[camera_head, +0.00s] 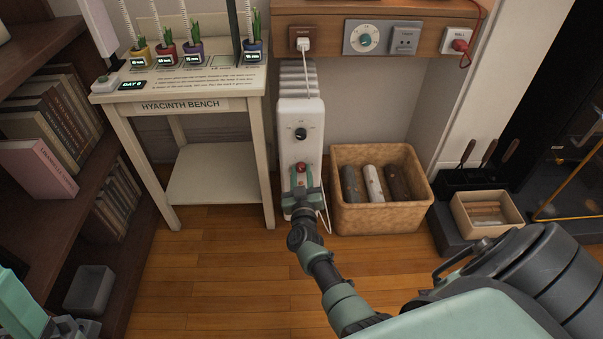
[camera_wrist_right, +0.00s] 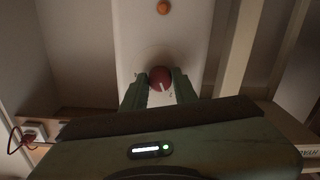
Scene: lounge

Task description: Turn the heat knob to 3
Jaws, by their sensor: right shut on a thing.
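A white radiator heater (camera_head: 287,116) stands against the wall under a wooden shelf. Its front has a black dial (camera_head: 301,134) and, below that, a red knob (camera_head: 301,168). My right gripper (camera_head: 301,177) is at the red knob, its fingers on either side of it. In the right wrist view the red knob (camera_wrist_right: 160,77) sits between the fingertips, with a pale line on its lower part.
A wicker basket (camera_head: 383,221) with logs stands right of the heater, and the Hyacinth Bench (camera_head: 196,106) stands left. A wall panel with a timer dial (camera_head: 365,39) and a red plug (camera_head: 459,44) are above. Wooden floor is open in front.

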